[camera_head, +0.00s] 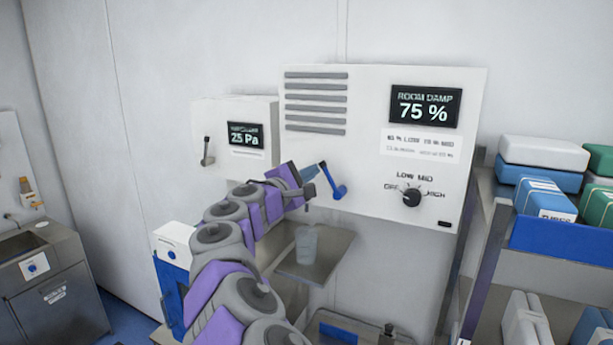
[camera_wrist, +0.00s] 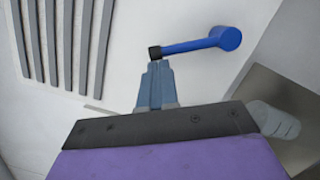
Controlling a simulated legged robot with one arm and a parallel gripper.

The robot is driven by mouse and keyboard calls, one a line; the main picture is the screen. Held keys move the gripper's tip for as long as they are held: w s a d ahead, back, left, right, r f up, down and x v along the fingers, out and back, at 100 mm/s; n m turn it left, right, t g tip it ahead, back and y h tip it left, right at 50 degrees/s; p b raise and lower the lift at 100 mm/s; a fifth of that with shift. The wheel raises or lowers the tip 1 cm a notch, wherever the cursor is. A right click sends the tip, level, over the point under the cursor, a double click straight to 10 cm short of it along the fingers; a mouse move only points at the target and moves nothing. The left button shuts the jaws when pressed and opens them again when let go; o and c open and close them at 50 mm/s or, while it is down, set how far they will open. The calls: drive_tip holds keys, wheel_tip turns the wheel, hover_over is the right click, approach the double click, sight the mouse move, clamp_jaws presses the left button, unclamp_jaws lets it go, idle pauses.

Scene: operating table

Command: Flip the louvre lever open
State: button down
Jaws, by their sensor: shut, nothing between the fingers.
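The blue lever (camera_head: 332,182) is on the white wall panel, below the grey louvre slats (camera_head: 316,103). In the head view it tilts up and to the left from its round pivot. In the wrist view the lever (camera_wrist: 195,46) runs left from the pivot to a black end. My gripper (camera_head: 310,173) is shut and empty beside the lever's upper end. In the wrist view the fingertips (camera_wrist: 157,68) are right at the black end, touching or nearly so; I cannot tell which.
A room damp display (camera_head: 425,106) and a black knob (camera_head: 411,197) are to the right on the panel. A smaller box (camera_head: 236,175) with its own lever (camera_head: 207,151) is to the left. A shelf with a cup (camera_head: 306,244) sits below. Racked boxes (camera_head: 546,199) stand at right.

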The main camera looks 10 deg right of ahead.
sight(324, 168)
drive_tip(key=shift+s+d+r+m+b, duration=0.4)
drive_tip(key=shift+m+b, duration=0.2)
drive_tip(key=shift+m, duration=0.4)
drive_tip(key=m+b, duration=0.1)
drive_tip(key=s+d+m+b, duration=0.1)
drive_tip(key=d+r+m+g+b, duration=0.1)
drive_tip(key=m, duration=0.1)
drive_tip(key=shift+s+d, duration=0.1)
drive_tip(key=shift+s, duration=0.15)
drive_tip(key=shift+s+d+m+y+b, duration=0.25)
drive_tip(key=shift+s+d+m+b, duration=0.25)
drive_tip(key=shift+m+b, duration=0.35)
drive_tip(key=shift+s+d+m+y+b, duration=0.25)
drive_tip(key=shift+d+m+b, duration=0.3)
drive_tip(key=shift+m+b, duration=0.35)
drive_tip(key=shift+s+d+m+y+b, duration=0.2)
drive_tip(key=shift+s+d+m+b, duration=0.3)
drive_tip(key=shift+m+b, duration=0.35)
drive_tip(key=shift+r, duration=0.15)
